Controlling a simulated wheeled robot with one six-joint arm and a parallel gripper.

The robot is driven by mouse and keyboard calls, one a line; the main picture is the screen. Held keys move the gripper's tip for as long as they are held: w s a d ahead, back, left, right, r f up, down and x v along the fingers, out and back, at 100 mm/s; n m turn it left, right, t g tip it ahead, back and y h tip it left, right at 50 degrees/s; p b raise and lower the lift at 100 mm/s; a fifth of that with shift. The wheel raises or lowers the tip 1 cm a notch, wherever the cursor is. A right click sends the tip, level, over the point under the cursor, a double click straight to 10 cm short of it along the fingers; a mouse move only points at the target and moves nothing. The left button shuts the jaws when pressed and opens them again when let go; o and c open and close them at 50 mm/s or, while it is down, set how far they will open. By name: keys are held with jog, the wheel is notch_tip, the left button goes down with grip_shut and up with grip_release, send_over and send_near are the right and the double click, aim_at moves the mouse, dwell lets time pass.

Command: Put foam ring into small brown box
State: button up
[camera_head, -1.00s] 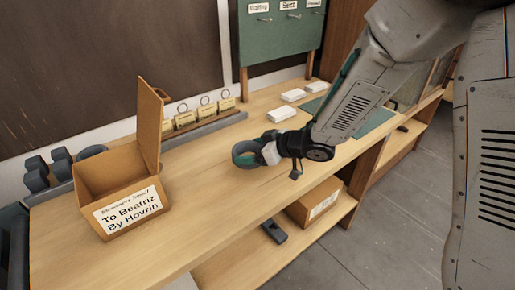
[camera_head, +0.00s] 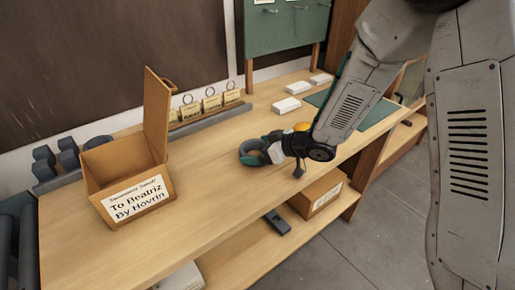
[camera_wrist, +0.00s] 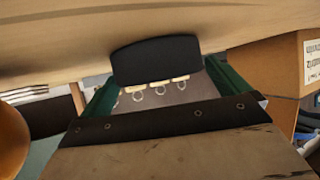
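The foam ring (camera_head: 251,147) is dark grey and sits at the tip of my gripper (camera_head: 264,149), above the workbench in the head view. In the wrist view the ring (camera_wrist: 155,60) shows as a dark block between the green fingers of my gripper (camera_wrist: 160,80), which are shut on it. The small brown box (camera_head: 133,183) stands on the bench to the left, lid raised, with a white label reading "To Beatriz By Hovrin". My gripper and the ring are to the right of this box, apart from it. In the wrist view part of the box (camera_wrist: 270,72) shows at the right.
Several dark foam pieces (camera_head: 68,153) stand behind the box at the left. A grey rail with tagged rings (camera_head: 210,103) runs along the back. White blocks (camera_head: 286,105) and a green mat (camera_head: 375,118) lie to the right. A closed box (camera_head: 318,193) is on the lower shelf.

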jog(key=shift+r, duration=0.1)
jog(key=v, duration=1.2)
